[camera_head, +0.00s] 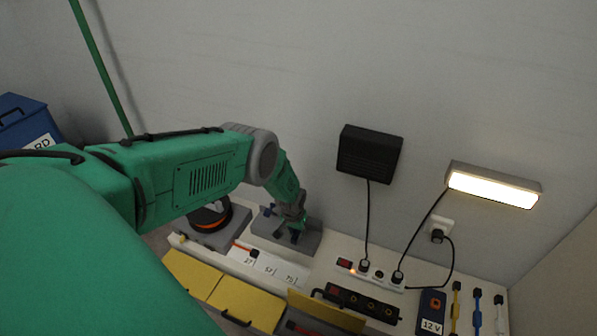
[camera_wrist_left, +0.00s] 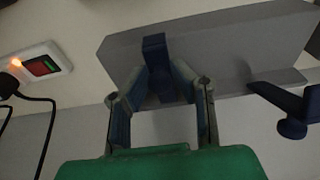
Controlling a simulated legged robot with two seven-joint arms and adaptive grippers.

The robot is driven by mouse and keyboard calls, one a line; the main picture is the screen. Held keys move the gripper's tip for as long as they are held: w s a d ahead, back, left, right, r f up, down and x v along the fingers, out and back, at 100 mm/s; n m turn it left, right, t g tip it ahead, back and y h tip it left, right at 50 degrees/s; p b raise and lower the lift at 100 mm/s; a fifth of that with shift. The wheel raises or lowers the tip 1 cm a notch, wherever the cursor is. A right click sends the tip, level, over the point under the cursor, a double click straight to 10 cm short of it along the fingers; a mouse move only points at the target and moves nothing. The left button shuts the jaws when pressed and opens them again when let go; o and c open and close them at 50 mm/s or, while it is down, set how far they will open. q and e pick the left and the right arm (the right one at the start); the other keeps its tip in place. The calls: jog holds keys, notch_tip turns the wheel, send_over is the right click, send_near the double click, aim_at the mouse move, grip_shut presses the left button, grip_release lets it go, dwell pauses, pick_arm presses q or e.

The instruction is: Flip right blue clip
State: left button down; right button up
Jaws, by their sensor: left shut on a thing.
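A grey block (camera_head: 272,232) stands on the white bench near the wall and carries two blue clips. The right blue clip (camera_head: 294,236) is mostly covered by my left gripper (camera_head: 296,225). In the left wrist view this clip (camera_wrist_left: 156,62) stands up from the grey block (camera_wrist_left: 225,45), between the two fingers of my left gripper (camera_wrist_left: 158,92). The gripper is shut on it. The other blue clip (camera_wrist_left: 292,118) sticks out at the right of the wrist view, apart from the fingers. It shows at the left of the block (camera_head: 268,209) in the head view. My right gripper is not in view.
A power strip (camera_head: 380,281) with cables lies right of the block. A grey base with an orange-ringed round part (camera_head: 208,218) stands left. Yellow panels (camera_head: 240,300), a black socket bar (camera_head: 362,303) and a blue 12 V box (camera_head: 431,310) are nearer the front.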

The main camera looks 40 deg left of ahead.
pick_arm(q)
jog(key=shift+w+a+r, duration=0.35)
jog(key=shift+w+r, duration=0.1)
jog(key=shift+r, duration=0.25)
jog(key=shift+w+a+r, duration=0.3)
jog(key=shift+w+r, duration=0.15)
jog(key=shift+r, duration=0.25)
jog(key=shift+w+a+r, duration=0.2)
jog(key=shift+w+r, duration=0.05)
jog(key=shift+w, duration=0.3)
jog(key=shift+w+a+r, duration=0.2)
jog(key=shift+w+r, duration=0.1)
jog(key=shift+w, duration=0.2)
jog(key=shift+w+a+r, duration=0.2)
jog(key=shift+w+r, duration=0.05)
jog(key=shift+w, duration=0.3)
jog(key=c, duration=1.4)
grip_release()
jog(key=shift+r, duration=0.1)
jog(key=shift+o, duration=0.2)
jog(key=shift+s+d, duration=0.1)
jog(key=shift+d, duration=0.05)
jog(key=shift+f, duration=0.2)
